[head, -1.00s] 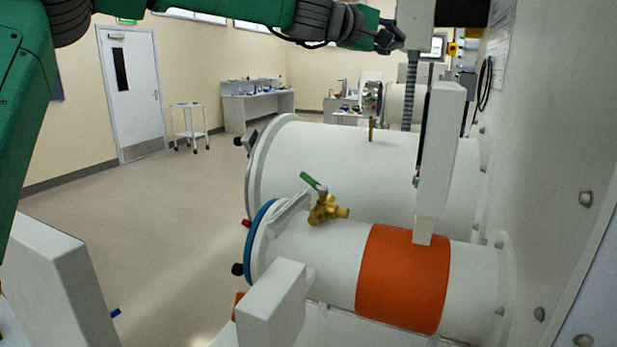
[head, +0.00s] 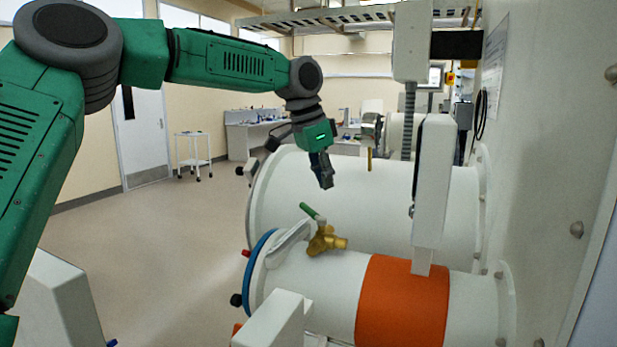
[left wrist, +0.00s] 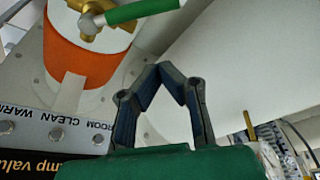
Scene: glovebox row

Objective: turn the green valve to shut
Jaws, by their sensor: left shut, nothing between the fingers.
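The green valve has a green lever handle (head: 312,212) on a brass body (head: 325,240). It sits on top of the small white cylinder (head: 335,280), beside its blue ring. The handle slants up to the left in the head view. My left gripper (head: 326,186) is shut and empty, pointing down, apart from the handle and above it in the picture. My right gripper is out of view.
A larger white cylinder (head: 370,195) lies behind the valve. An orange band (head: 402,300) and an upright white bar (head: 432,190) stand to its right. A grey latch arm (head: 288,243) lies close on the left. Open floor (head: 170,250) is further left.

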